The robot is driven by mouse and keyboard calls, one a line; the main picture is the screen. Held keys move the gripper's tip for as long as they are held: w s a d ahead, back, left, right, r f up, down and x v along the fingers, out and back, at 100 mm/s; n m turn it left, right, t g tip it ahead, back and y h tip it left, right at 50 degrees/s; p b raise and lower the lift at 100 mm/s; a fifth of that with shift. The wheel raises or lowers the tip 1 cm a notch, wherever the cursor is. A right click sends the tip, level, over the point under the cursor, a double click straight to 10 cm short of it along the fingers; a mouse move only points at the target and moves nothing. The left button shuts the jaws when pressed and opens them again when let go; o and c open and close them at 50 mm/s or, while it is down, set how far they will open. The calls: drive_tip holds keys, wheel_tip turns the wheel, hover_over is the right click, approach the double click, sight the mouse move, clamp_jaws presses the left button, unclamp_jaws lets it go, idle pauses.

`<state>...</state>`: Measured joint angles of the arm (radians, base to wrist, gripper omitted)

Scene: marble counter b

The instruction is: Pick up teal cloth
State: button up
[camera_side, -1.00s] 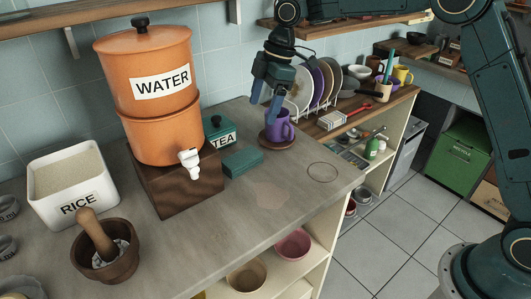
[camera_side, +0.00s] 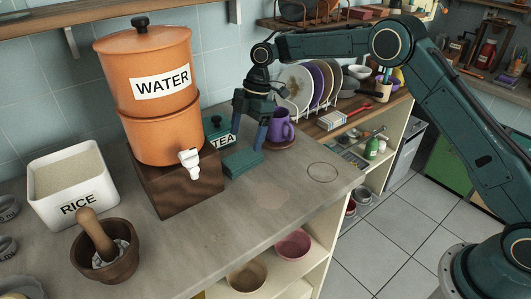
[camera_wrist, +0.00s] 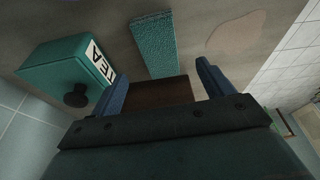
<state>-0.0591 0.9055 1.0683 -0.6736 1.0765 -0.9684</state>
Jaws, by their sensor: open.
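The teal cloth (camera_side: 243,163) lies folded flat on the counter, to the right of the dark wooden stand and in front of the tea tin. It also shows in the wrist view (camera_wrist: 155,43) as a textured teal strip, beyond and between my fingertips. My gripper (camera_side: 249,137) is open and empty, above and just behind the cloth, with its fingers pointing down. In the wrist view, the two blue fingers of my gripper (camera_wrist: 160,82) stand wide apart.
The teal tea tin (camera_side: 212,132) stands close on the left of my gripper. The purple mug (camera_side: 280,124) stands on a round coaster close on the right. The orange water dispenser (camera_side: 160,125) rises on its wooden stand (camera_side: 178,188) at left. The counter in front is clear.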

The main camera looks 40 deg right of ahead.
sight(242, 157)
drive_tip(key=shift+f, duration=0.1)
drive_tip(key=shift+x, duration=3.05)
drive_tip(key=shift+c, duration=0.2)
drive_tip(key=c, duration=1)
